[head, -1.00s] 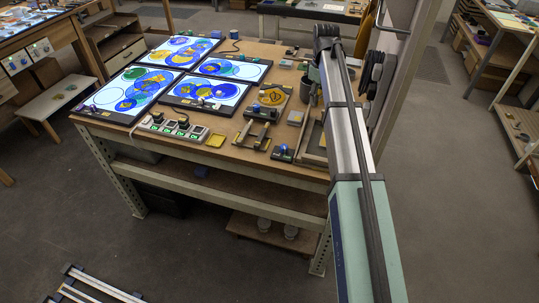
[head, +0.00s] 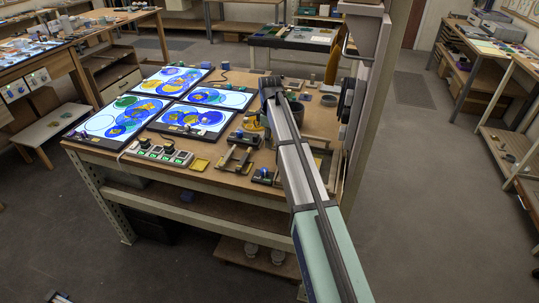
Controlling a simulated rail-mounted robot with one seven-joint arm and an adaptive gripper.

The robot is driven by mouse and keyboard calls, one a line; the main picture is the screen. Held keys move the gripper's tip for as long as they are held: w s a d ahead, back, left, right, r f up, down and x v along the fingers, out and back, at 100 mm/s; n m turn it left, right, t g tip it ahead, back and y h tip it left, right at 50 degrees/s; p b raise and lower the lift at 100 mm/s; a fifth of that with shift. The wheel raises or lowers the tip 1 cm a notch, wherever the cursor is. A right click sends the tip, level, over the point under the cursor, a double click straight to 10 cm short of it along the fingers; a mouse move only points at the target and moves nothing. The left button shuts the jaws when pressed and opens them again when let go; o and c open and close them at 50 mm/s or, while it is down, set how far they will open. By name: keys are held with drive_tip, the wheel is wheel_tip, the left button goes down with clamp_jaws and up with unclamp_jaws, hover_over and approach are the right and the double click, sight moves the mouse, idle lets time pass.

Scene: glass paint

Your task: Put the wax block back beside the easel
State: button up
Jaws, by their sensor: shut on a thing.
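Several lit panels with blue and yellow round glass pieces (head: 215,95) lie on the left of the wooden workbench (head: 225,178); I cannot tell whether they are the easel. A small flat yellow square (head: 200,164) lies near the bench's front edge. I cannot make out for certain which thing is the wax block. My arm reaches up from the bottom right over the right part of the bench to a dark joint. My gripper and anything in it do not show; they are hidden beyond the arm.
A switch box with green lights (head: 160,153) stands at the bench front. Wooden holders with dark knobs (head: 238,152) and a small blue-topped item (head: 262,176) stand close to my arm. Small pots and blocks crowd the back right. A strip of bench between panels and holders is bare.

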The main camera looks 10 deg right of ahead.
sight(270, 163)
drive_tip(key=shift+f+p, duration=0.9)
drive_tip(key=shift+f, duration=3.5)
drive_tip(key=shift+f, duration=0.1)
drive_tip(key=o, duration=1.1)
wheel_tip(270, 163, up, 12)
drive_tip(key=b, duration=0.3)
drive_tip(key=shift+b, duration=0.35)
